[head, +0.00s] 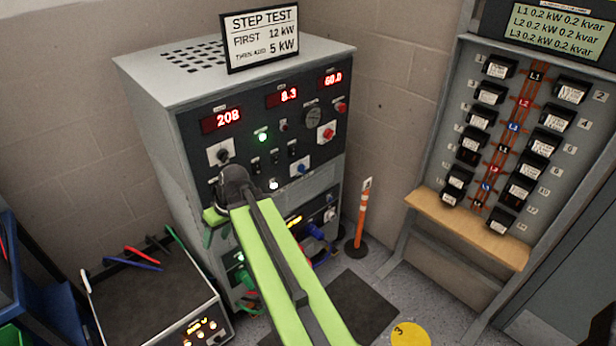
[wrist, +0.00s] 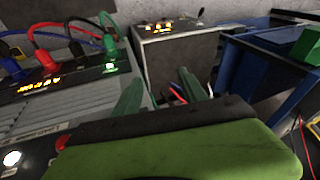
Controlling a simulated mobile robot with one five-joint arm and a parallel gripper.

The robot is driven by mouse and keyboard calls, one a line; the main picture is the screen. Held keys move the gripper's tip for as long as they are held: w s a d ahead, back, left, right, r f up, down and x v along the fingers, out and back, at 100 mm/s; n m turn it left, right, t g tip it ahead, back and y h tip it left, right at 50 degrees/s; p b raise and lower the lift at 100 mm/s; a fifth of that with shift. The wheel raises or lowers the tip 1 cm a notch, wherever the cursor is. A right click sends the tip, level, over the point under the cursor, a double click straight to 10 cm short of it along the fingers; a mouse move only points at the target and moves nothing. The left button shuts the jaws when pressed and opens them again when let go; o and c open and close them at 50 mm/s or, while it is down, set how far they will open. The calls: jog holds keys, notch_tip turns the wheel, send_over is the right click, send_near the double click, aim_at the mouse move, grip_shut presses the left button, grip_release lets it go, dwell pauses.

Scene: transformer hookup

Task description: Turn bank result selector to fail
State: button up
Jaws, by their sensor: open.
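No label reading bank result selector is legible to me. The grey test cabinet (head: 150,120) carries several rotary knobs: a dark one on a white plate (head: 222,152), a red one (head: 327,133) and a blue one (head: 301,168). I cannot tell whether any of these is the selector. My gripper (head: 213,220) is in front of the cabinet's left lower face, and my arm covers part of the panel there. In the wrist view my gripper (wrist: 161,90) has its two dark green fingers apart with nothing between them.
A step test sign (head: 261,38) stands on the cabinet. A box with coloured leads (head: 150,290) is at lower left. An orange post (head: 360,215) stands right of the cabinet. A breaker board with a wooden ledge (head: 470,230) is at right. Plugged cables (wrist: 70,40) show in the wrist view.

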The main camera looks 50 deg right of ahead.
jog(key=d+t+b, duration=0.3)
jog(key=d+t, duration=0.1)
jog(key=d, duration=1.2)
jog(key=m+t+h+b, duration=0.1)
jog(key=t+h+b, duration=0.25)
jog(key=t, duration=0.35)
send_near(303, 170)
jog(key=shift+g+h, duration=0.3)
jog(key=shift+h, duration=0.05)
jog(key=b+x, duration=0.6)
jog(key=x, duration=0.2)
jog(key=shift+w, duration=0.2)
jog(key=shift+c, duration=0.4)
